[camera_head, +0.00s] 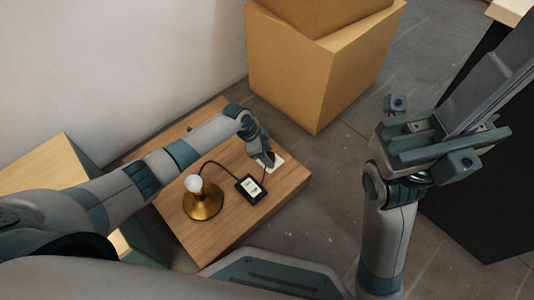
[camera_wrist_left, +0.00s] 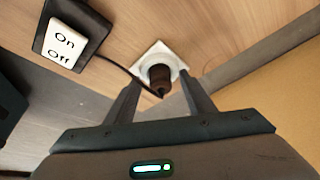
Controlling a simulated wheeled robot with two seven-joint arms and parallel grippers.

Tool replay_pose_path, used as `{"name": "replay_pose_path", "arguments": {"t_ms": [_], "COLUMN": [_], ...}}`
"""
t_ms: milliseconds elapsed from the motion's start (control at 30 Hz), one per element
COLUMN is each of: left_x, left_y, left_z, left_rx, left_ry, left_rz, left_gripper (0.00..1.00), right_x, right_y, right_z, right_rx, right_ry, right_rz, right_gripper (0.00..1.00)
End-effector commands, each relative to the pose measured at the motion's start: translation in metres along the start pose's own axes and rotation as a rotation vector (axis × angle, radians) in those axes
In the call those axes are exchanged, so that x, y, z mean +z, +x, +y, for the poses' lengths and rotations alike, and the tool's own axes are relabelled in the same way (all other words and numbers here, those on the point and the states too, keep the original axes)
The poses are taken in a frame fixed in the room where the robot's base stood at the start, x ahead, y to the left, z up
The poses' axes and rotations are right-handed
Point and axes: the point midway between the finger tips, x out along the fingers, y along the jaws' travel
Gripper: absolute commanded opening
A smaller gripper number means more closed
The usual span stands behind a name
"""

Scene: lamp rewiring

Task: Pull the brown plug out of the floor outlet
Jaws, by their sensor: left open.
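The brown plug (camera_wrist_left: 160,76) sits in the white floor outlet (camera_wrist_left: 148,56), and its dark cord runs toward the switch box. My left gripper (camera_wrist_left: 160,84) is open, with one finger on each side of the plug in the left wrist view. I cannot tell whether either finger touches it. In the head view the left gripper (camera_head: 268,158) is over the white outlet plate (camera_head: 278,161), and hides most of the plug. My right gripper (camera_head: 425,145) is at the right, well away from the outlet; its jaw state is unclear.
A black On/Off switch box (camera_head: 251,189) and a brass lamp (camera_head: 203,205) with a white bulb (camera_head: 194,184) stand on the wooden platform (camera_head: 240,225). It also shows in the wrist view (camera_wrist_left: 72,38). Cardboard boxes (camera_head: 300,75) stand behind. A dark cabinet (camera_head: 480,210) is right.

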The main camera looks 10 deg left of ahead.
Motion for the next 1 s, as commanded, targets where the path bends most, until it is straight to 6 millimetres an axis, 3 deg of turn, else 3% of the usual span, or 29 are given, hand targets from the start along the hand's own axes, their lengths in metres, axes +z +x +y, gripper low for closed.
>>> {"name": "replay_pose_path", "arguments": {"t_ms": [67, 233, 633, 1000], "left_x": [0.000, 0.000, -0.001, -0.006], "left_y": [0.000, 0.000, -0.002, -0.015], "left_z": [0.000, 0.000, 0.000, 0.000], "left_rx": [0.000, 0.000, 0.000, 0.000], "left_ry": [0.000, 0.000, 0.000, 0.000], "left_rz": [0.000, 0.000, 0.000, 0.000], "left_gripper": [0.44, 0.05, 0.05, 0.05], "right_x": [0.000, 0.000, 0.001, 0.002], "right_y": [0.000, 0.000, 0.002, 0.017], "right_z": [0.000, 0.000, 0.000, 0.001], "right_rx": [0.000, 0.000, 0.000, 0.000], "right_ry": [0.000, 0.000, 0.000, 0.000], "right_rz": [0.000, 0.001, -0.002, -0.001], "right_gripper": [0.00, 0.00, 0.00, 0.00]}}
